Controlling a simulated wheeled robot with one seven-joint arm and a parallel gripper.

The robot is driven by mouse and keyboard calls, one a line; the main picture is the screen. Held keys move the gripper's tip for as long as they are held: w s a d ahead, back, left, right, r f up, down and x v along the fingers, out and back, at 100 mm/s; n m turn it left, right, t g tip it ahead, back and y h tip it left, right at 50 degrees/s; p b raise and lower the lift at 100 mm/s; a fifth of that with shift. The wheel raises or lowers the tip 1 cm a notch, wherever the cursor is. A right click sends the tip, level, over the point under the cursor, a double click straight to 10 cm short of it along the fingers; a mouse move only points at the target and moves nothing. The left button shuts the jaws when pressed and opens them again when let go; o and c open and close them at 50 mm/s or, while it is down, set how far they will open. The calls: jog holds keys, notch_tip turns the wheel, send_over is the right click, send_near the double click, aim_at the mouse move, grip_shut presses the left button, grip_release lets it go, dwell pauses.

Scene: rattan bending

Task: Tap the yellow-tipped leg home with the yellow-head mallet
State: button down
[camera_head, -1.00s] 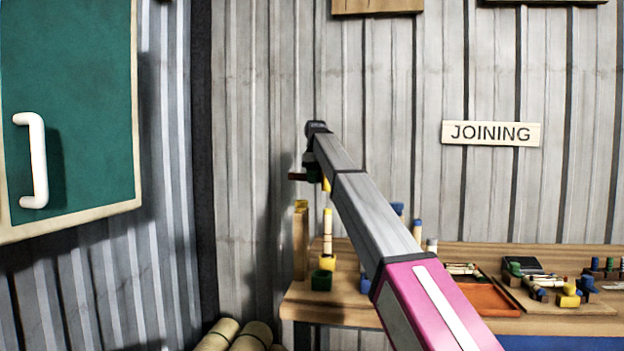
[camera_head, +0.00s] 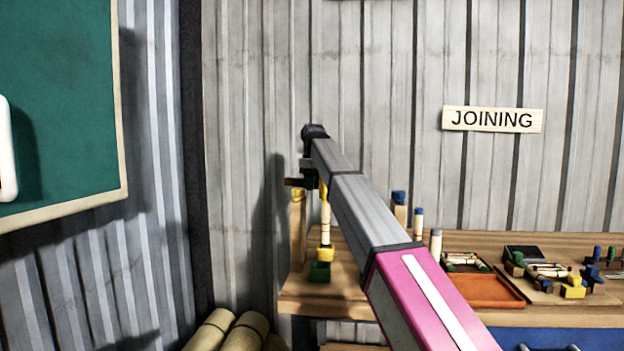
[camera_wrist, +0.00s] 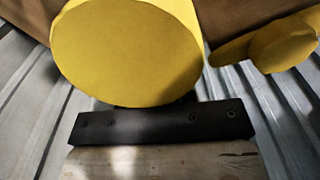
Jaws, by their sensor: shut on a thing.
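My gripper (camera_head: 308,178) is above the left end of the bench, shut on the yellow-head mallet. The mallet's yellow head (camera_wrist: 125,50) fills the top of the wrist view; in the head view my arm mostly hides the mallet. The pale leg (camera_head: 325,222) stands upright below my gripper, its lower end at a yellow block (camera_head: 325,254) by a green block (camera_head: 320,272). Its top is close under the gripper, and I cannot tell whether the mallet touches it. A smaller yellow piece (camera_wrist: 283,45) shows at right in the wrist view; I cannot tell what it is.
A wooden post (camera_head: 298,230) with a yellow top stands left of the leg. Other posts (camera_head: 398,205), an orange tray (camera_head: 485,290) and a board of small parts (camera_head: 565,290) are to the right on the bench.

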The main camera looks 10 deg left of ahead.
jog(key=shift+r, duration=1.6)
jog(key=shift+f, duration=1.8)
jog(key=shift+r, duration=1.75)
jog(key=shift+f, duration=0.35)
